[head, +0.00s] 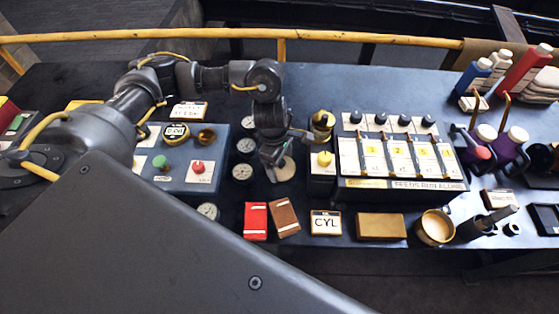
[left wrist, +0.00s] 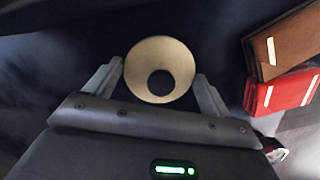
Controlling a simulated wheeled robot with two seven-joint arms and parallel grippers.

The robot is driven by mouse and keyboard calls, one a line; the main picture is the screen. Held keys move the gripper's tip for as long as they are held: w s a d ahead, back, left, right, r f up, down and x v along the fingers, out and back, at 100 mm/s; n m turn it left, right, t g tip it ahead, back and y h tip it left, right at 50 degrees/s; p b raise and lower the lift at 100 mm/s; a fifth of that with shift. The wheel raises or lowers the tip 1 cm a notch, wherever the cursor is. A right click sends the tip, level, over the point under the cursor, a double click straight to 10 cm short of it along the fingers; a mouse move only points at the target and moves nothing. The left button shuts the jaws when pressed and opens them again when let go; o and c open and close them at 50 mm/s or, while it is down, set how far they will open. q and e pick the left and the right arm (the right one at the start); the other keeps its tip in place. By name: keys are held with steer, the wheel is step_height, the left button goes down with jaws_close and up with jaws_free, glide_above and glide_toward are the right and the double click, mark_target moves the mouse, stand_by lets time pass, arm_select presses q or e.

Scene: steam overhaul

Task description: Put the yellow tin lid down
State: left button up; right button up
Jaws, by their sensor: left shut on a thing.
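The yellow tin lid (left wrist: 141,68) looks like a pale yellow-tan disc with a dark round centre in the left wrist view. It sits between the two fingers of my left gripper (left wrist: 161,85), which is shut on it. In the head view the left gripper (head: 277,164) points down over the dark bench, and the lid (head: 286,172) shows pale under the fingertips. It is at or just above the bench top; I cannot tell whether it touches. My right gripper is not in view.
A blue panel (head: 225,172) with gauges lies left of the gripper. A feed panel (head: 400,184) with levers stands to the right, beside a yellow-knobbed block (head: 322,162). Red (head: 255,222) and brown (head: 284,217) booklets lie in front. A small patch of dark bench is bare around the lid.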

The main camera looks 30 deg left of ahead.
arm_select(q)
steer(key=o, duration=0.9)
steer(key=shift+r, duration=0.1)
steer(key=r, duration=0.4)
steer(key=a+r, duration=0.1)
steer(key=r, duration=0.3)
steer(key=a+r+b, duration=0.1)
steer(key=r, duration=0.3)
steer(key=shift+d, duration=0.1)
